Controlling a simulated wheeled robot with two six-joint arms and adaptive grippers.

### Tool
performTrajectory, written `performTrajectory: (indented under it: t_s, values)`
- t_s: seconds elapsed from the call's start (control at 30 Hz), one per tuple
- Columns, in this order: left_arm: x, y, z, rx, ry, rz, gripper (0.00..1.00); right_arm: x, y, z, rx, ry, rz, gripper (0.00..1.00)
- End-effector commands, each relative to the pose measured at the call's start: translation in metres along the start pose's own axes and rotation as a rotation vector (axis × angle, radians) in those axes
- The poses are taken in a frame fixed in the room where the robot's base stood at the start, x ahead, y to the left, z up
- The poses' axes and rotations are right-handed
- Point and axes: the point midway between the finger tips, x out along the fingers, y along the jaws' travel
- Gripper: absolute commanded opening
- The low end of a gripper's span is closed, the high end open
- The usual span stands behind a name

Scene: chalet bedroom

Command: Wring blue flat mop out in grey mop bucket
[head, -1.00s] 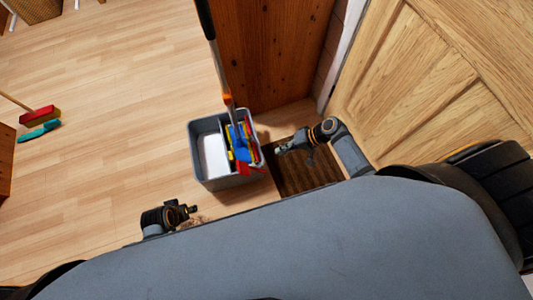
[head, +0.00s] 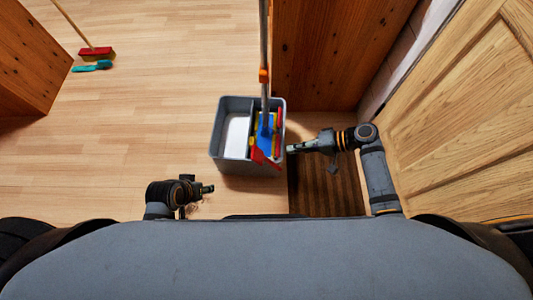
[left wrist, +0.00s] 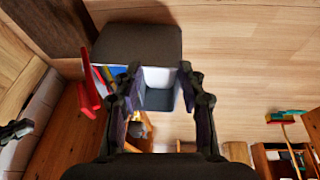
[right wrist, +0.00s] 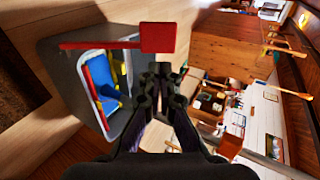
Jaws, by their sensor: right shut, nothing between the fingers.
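The grey mop bucket (head: 218,145) stands on the floor ahead of me. The blue flat mop (head: 265,127) is in its right compartment, with the orange-collared handle rising upright. A red lever (head: 262,159) sticks out at the bucket's near right side; it also shows in the right wrist view (right wrist: 158,38). My right gripper (head: 290,149) is shut and empty, just right of the bucket near this lever; I cannot tell if they touch. My left gripper (head: 211,188) is open and empty, in front of the bucket. The left wrist view shows its spread fingers (left wrist: 160,76) before the bucket.
A brown mat (head: 325,190) lies right of the bucket. A wooden cabinet (head: 335,50) stands behind it and a wooden door (head: 460,120) is at the right. A red broom (head: 97,53) and a teal brush (head: 91,66) are far left. The floor left of the bucket is clear.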

Motion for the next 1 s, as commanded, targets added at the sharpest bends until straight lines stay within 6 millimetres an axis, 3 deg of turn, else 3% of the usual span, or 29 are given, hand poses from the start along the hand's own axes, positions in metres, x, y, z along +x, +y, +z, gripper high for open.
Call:
performTrajectory:
  t_s: [0.3,0.7,1.0]
  values:
    - [0.028,0.005,0.005,-0.017,0.119,0.029,0.4,0.074,0.003,0.0,0.001,0.0,-0.005,0.0]
    - [0.004,-0.001,-0.082,0.0,0.461,0.001,0.4,0.101,0.001,0.0,0.0,0.001,0.0,0.0]
    - [-0.014,-0.003,-0.117,0.009,0.605,-0.01,0.4,0.11,0.001,0.0,0.0,0.001,0.001,0.0]
